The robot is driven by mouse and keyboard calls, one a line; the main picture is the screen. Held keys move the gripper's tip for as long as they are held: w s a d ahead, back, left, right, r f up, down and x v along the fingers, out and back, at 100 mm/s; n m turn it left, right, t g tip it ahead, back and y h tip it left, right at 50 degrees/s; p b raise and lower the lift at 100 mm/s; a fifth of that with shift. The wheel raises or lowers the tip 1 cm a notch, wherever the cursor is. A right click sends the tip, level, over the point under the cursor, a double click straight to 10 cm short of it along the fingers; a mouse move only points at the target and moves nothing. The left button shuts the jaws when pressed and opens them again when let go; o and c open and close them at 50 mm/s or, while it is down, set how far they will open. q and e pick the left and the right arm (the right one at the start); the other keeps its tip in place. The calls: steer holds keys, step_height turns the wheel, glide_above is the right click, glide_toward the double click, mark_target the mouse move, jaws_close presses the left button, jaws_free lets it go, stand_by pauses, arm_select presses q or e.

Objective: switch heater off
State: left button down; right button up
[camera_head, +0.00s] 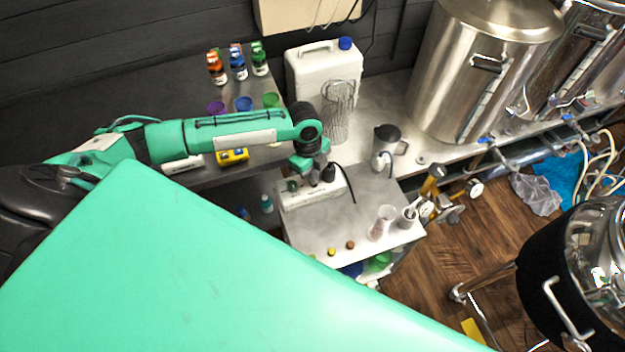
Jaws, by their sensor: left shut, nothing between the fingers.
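No thing that I can clearly identify as the heater shows. A long white box like a power strip (325,197) lies on the low grey table. A black plug (328,173) with a dark cable stands in it towards the right. My left gripper (297,184) is shut and empty, pointing down at the left part of this white box. I cannot tell whether its fingertips touch the box. The gripper hides part of the box, and any switch on it is too small to make out. My right gripper is not in view.
A steel jug (384,147), a clear beaker (382,221) and small caps stand on or by the table. A white canister (325,72) and a wire basket (338,112) are behind. Large steel kettles (480,70) fill the back right. Wooden floor (490,228) shows at right.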

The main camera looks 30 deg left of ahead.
arm_select(q)
steer(key=shift+f+b, duration=0.4)
steer(key=shift+f, duration=0.55)
stand_by(1.0)
step_height(320, 180, up, 7)
steer(key=p, duration=0.7)
stand_by(0.4)
steer(key=shift+s, duration=0.1)
